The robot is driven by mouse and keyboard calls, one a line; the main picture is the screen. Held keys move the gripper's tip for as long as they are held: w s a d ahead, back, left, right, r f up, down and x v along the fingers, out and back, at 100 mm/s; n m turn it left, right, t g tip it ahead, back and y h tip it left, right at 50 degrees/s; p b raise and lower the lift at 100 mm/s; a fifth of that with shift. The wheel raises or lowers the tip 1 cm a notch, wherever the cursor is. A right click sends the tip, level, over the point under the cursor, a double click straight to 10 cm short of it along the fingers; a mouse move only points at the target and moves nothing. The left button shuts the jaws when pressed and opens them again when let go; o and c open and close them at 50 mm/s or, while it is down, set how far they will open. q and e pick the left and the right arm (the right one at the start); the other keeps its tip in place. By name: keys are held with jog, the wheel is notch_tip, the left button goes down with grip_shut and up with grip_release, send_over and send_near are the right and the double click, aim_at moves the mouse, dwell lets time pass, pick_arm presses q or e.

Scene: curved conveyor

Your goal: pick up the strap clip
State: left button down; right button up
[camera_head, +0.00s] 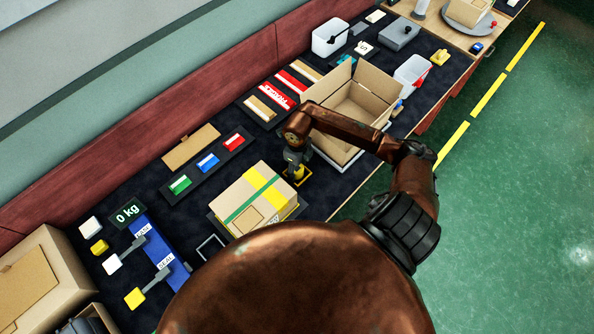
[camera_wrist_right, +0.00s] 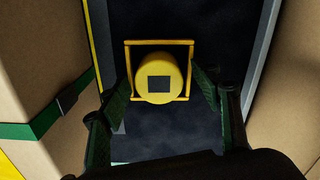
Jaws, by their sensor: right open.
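My right gripper (camera_head: 296,164) points down beside the strapped carton (camera_head: 240,192). In the right wrist view its two dark green fingers (camera_wrist_right: 162,82) are apart, one on each side of a yellow round piece (camera_wrist_right: 156,92) with a dark square on top and a square yellow frame around it. I cannot tell whether the fingers touch it. In the head view, part of the yellow frame (camera_head: 299,180) shows below the gripper. A small dark buckle (camera_wrist_right: 70,97) sits on the carton's green strap at the left. I cannot tell which is the strap clip. My left gripper is out of view.
An open carton (camera_head: 372,86) stands right of the gripper, so the gap between the cartons is narrow. A tray with green, blue and red blocks (camera_head: 207,162) lies to the left. The green floor (camera_head: 500,190) beyond the table edge is clear.

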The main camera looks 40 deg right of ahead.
jog(key=shift+c, duration=0.4)
jog(key=c, duration=1.4)
jog(key=shift+o, duration=0.2)
